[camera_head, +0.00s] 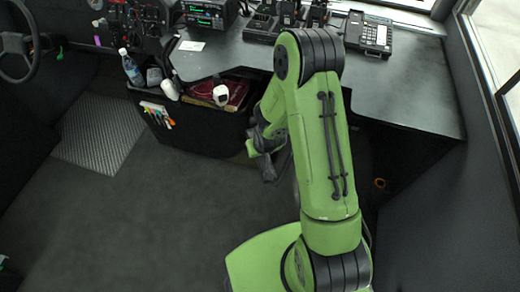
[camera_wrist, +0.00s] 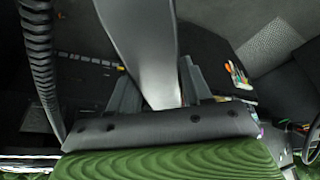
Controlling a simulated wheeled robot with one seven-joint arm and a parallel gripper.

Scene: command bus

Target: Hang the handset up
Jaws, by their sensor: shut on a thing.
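In the wrist view my gripper (camera_wrist: 157,88) is shut on a smooth grey, elongated piece, which looks like the handset (camera_wrist: 143,40). One finger is on each side of it, and it runs up out of the picture. In the head view my arm hides most of the gripper. Its wrist part hangs low in front of the desk, and I cannot clearly make out the handset there. A desk phone with a keypad (camera_head: 368,34) sits on the desk at the back right, behind the arm. Its cradle is not clear at this size.
The dark desk (camera_head: 420,90) has bare room on the right. Radio chargers (camera_head: 275,22) stand at its back. A bin (camera_head: 205,115) holding a red item is fixed at the desk's front, beside a bottle (camera_head: 131,68). The floor (camera_head: 180,210) at left is clear.

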